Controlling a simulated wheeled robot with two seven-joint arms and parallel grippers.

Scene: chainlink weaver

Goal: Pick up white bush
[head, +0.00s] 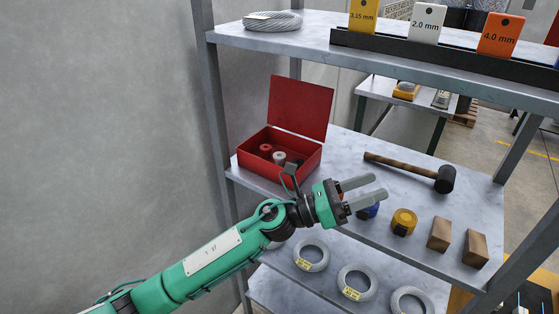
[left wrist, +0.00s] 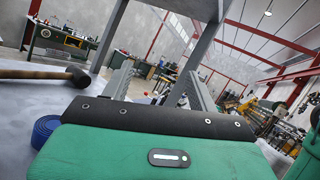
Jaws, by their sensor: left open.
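The white bush (head: 279,157) sits inside the open red box (head: 313,158) on the middle shelf, between a red bush (head: 266,148) and a dark piece (head: 297,163). My left gripper (head: 378,189) is open and empty. It is over the shelf, to the right of and nearer than the box, with its fingers pointing right, away from the white bush. In the left wrist view, the open fingers (left wrist: 160,76) show with nothing between them; the white bush is not seen there. My right gripper is not in view.
A mallet (head: 410,172), a blue tape (head: 368,211), a yellow tape (head: 404,222) and two wooden blocks (head: 439,234) share the middle shelf. The box lid (head: 300,107) stands open at the back. An upper shelf (head: 310,37) overhangs; wire coils (head: 311,255) lie below.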

